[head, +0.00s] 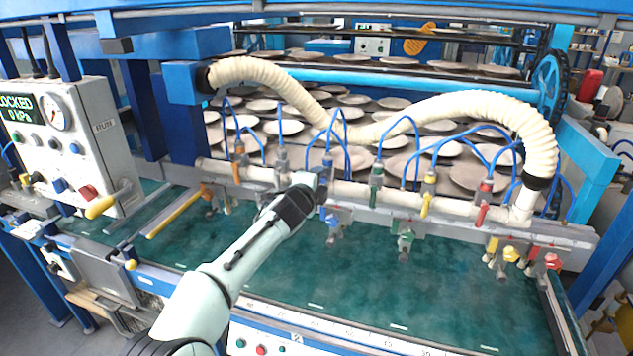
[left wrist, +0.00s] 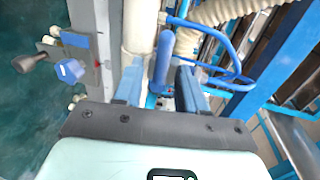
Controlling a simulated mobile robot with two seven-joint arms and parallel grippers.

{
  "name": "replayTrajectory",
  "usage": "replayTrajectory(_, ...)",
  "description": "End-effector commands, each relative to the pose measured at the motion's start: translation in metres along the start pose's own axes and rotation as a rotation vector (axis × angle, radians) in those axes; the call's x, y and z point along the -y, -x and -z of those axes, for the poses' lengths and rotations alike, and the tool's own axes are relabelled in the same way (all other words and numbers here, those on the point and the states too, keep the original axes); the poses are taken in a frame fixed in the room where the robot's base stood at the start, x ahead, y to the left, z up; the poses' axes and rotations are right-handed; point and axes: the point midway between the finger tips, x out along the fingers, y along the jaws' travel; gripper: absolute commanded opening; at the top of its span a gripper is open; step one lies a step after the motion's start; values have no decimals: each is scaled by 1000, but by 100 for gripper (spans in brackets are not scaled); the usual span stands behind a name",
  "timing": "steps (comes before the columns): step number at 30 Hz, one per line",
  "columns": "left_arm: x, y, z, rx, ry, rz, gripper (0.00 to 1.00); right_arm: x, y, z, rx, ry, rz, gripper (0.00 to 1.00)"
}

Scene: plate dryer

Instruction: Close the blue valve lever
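A blue valve lever (left wrist: 163,62) stands along the white pipe (left wrist: 140,28) in the left wrist view. My left gripper (left wrist: 160,92) is open, its two blue-grey fingers on either side of the lever's lower part. I cannot tell whether either finger touches it. In the head view my left gripper (head: 316,186) is at the pipe, near the middle of the valve row, and largely hides this lever. A smaller blue-knobbed fitting (head: 332,221) hangs below the rail; its blue knob (left wrist: 70,71) shows at left in the wrist view. My right gripper is not in view.
Green (head: 376,182), yellow (head: 427,196) and red (head: 483,205) valves stand to the right on the pipe. A cream hose (head: 440,105) arches above them. A control box (head: 60,145) is at left. The green bed (head: 290,265) in front is mostly clear.

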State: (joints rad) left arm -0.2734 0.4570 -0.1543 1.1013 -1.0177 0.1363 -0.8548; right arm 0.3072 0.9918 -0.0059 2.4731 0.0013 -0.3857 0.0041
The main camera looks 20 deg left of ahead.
Motion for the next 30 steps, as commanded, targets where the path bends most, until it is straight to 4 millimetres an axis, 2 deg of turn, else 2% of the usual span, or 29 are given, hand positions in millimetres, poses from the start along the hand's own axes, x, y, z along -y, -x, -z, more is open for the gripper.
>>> replayTrajectory(5, 0, 3, 0, 0, 1, 1, 40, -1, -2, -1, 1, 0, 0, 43)
replayTrajectory(8, -1, 12, 1, -2, 1, 1, 40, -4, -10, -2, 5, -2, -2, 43)
replayTrajectory(11, -3, 28, 0, -2, 1, 2, 40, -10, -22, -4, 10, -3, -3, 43)
replayTrajectory(15, -4, 60, 0, -2, 3, 3, 40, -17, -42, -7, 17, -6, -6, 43)
replayTrajectory(21, -3, 103, 0, -1, 2, 2, 40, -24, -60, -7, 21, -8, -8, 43)
replayTrajectory(25, -1, 122, 0, -2, 1, 1, 40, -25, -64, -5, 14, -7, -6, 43)
replayTrajectory(30, -1, 133, 0, 0, 0, -1, 40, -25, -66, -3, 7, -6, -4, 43)
